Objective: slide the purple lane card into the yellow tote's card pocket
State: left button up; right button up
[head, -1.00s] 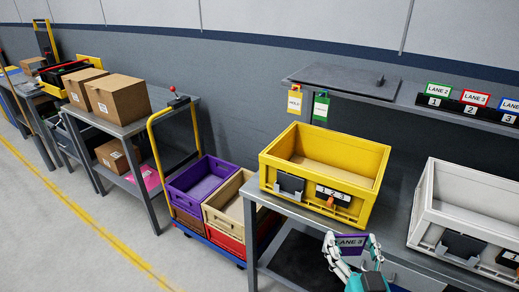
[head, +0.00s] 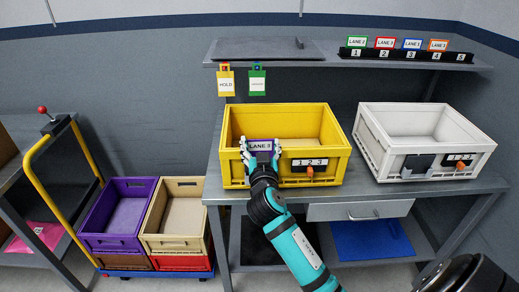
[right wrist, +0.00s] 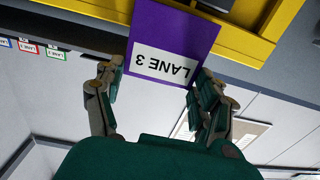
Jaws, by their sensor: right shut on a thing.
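The purple lane card (head: 260,145), with a white label reading LANE 3, is held in my right gripper (head: 260,153). In the right wrist view the card (right wrist: 180,30) sits between the two fingers (right wrist: 155,82), its label upside down. The yellow tote (head: 335,158) stands on the grey bench. The card is in front of the left part of the tote's front wall. The card and hand cover the tote's pocket in the head view. A dark piece (right wrist: 216,4) behind the card in the wrist view may be the pocket; I cannot tell whether they touch. My left gripper is out of view.
A white tote (head: 375,150) with a dark pocket (head: 417,165) stands to the right. A shelf (head: 345,60) above carries several lane cards in a black rack (head: 405,55). HOLD (head: 226,85) and green (head: 257,84) tags hang from it. A cart with purple (head: 118,243) and tan totes is left.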

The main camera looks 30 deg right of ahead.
jog(key=shift+d, duration=0.35)
jog(key=shift+d+f, duration=0.1)
jog(key=shift+a+f+b, duration=0.2)
jog(key=shift+f+b, duration=1.65)
jog(key=shift+f, duration=0.4)
jog(key=shift+r, duration=0.1)
jog(key=shift+b, duration=0.35)
jog(key=shift+f+b, duration=2.05)
jog(key=shift+f, duration=0.25)
